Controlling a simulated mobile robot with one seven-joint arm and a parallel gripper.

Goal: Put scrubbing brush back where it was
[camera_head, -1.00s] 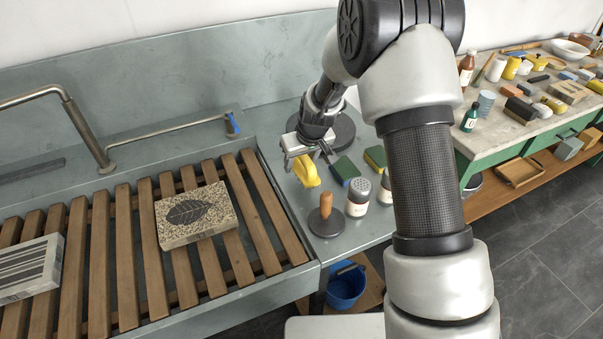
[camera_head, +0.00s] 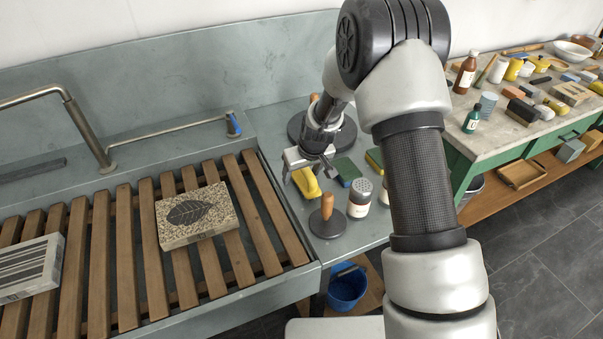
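The scrubbing brush, seemingly the yellow block-like thing (camera_head: 306,184), lies on the grey counter (camera_head: 345,239) just right of the slatted rack. Its bristles cannot be made out. My gripper (camera_head: 311,175) is directly above and around it, with its fingers apart; the fingers partly hide the brush's far side. Right of the brush lie a green-topped sponge (camera_head: 347,170) and a second green and yellow sponge (camera_head: 376,159).
A wooden-handled dark round tool (camera_head: 327,220) and a shaker tin (camera_head: 359,197) stand close in front of the brush. A larger dark disc (camera_head: 342,135) is behind my gripper. A leaf-patterned stone (camera_head: 196,214) lies on the slatted rack (camera_head: 123,245).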

